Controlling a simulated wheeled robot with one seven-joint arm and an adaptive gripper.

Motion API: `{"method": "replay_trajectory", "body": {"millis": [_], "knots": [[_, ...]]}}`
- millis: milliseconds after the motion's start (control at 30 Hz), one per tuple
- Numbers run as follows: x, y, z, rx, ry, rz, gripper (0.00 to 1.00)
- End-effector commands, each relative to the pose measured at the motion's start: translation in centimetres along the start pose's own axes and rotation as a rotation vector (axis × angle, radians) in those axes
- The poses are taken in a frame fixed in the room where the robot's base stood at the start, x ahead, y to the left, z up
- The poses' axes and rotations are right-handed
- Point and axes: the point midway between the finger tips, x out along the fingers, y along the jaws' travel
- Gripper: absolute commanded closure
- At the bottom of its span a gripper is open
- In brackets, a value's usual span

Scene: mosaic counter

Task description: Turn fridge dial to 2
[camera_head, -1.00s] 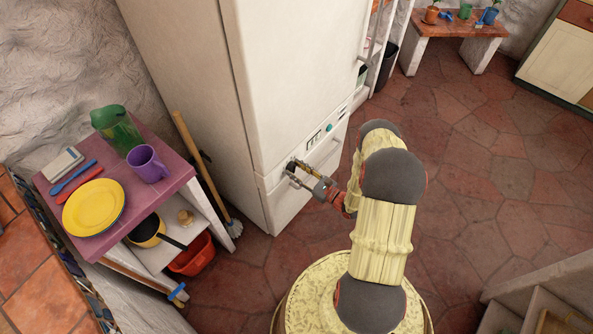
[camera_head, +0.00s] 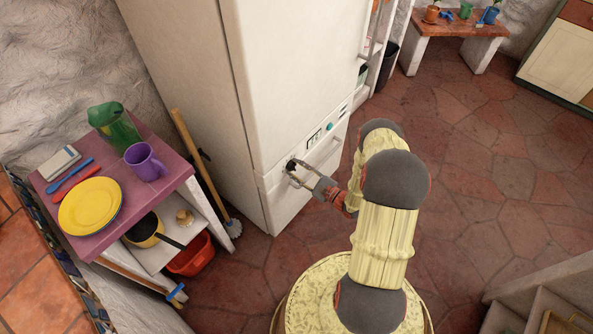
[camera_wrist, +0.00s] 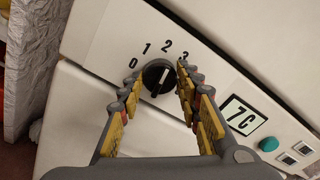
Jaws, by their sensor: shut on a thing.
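The fridge dial (camera_wrist: 158,77) is a round black knob on the white control panel. Around it are the printed numbers 0, 1, 2 and 3, and its pale pointer mark faces up, roughly toward the 2 (camera_wrist: 167,45). My gripper (camera_wrist: 160,80) has one finger on each side of the dial and is shut on it. In the head view my gripper (camera_head: 291,173) reaches the low panel of the white fridge (camera_head: 290,80). There the dial is small and partly hidden by the fingertips.
A display reading 7C (camera_wrist: 241,115) and a green button (camera_wrist: 268,144) sit right of the dial. Left of the fridge stand a broom (camera_head: 200,170) and a purple-topped shelf (camera_head: 165,185) with a jug, mug and plates.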

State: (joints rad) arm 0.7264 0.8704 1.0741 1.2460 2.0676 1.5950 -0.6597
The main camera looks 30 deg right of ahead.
Motion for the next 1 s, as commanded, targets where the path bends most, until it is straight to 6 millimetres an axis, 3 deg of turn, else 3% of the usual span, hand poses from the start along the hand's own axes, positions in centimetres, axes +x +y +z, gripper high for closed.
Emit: {"method": "replay_trajectory", "body": {"millis": [400, 900, 933, 1000], "knots": [[-0.02, 0.09, -0.04, -0.183, 0.0, 0.001, 0.91], [-0.01, 0.07, -0.01, -0.204, 0.0, 0.001, 0.91], [-0.01, 0.07, -0.01, -0.204, 0.0, 0.001, 0.66], [-0.01, 0.07, -0.01, -0.204, 0.0, 0.001, 0.62]]}}
